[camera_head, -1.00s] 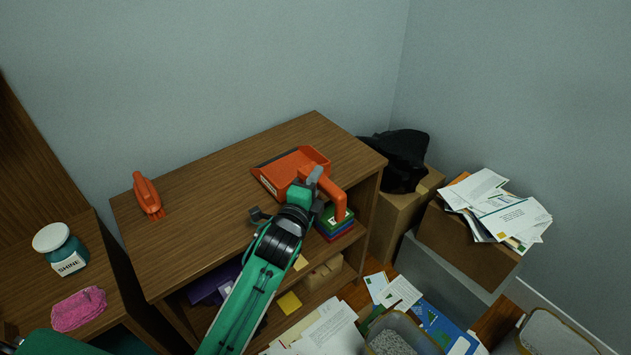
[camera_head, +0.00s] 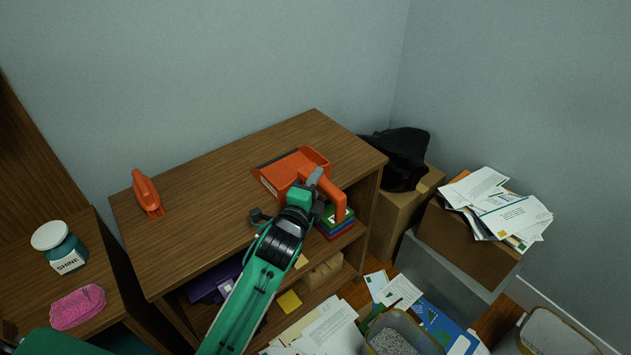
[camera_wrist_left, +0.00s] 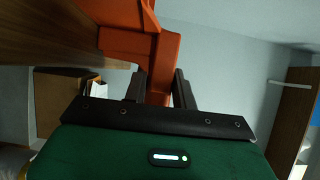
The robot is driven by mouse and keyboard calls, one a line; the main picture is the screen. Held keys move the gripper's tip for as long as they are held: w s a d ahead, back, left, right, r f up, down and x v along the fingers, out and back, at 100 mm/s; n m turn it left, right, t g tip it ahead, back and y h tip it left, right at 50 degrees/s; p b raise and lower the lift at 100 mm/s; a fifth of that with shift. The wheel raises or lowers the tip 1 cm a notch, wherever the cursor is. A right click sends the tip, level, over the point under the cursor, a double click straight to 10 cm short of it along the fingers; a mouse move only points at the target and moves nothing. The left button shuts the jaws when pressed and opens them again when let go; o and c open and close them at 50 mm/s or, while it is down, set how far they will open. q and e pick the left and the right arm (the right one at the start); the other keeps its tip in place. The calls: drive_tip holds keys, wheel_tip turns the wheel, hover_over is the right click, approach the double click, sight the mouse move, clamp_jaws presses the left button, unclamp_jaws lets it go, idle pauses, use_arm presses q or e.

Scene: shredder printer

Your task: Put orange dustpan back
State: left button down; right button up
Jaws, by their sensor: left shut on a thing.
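The orange dustpan (camera_head: 292,169) is at the front right of the wooden shelf unit's top (camera_head: 222,187), its handle reaching out past the front edge. My left gripper (camera_head: 316,185) is at the handle, and in the left wrist view its two fingers (camera_wrist_left: 160,88) are closed on the orange dustpan (camera_wrist_left: 163,62). I cannot tell whether the pan rests flat on the top or is slightly raised. My right gripper is not in view.
A jar marked SHINE (camera_head: 61,248) and a pink sponge (camera_head: 78,306) are on the lower left surface. Boxes with papers (camera_head: 497,206) and a black bag (camera_head: 402,158) stand right. Papers and a bin (camera_head: 398,338) are on the floor. The middle of the top is clear.

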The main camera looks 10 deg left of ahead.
use_arm(q)
drive_tip(key=c, duration=1.1)
unclamp_jaws()
drive_tip(key=shift+o, duration=0.2)
drive_tip(key=s+a, duration=0.2)
drive_tip(key=s, duration=1.1)
drive_tip(key=shift+s, duration=0.35)
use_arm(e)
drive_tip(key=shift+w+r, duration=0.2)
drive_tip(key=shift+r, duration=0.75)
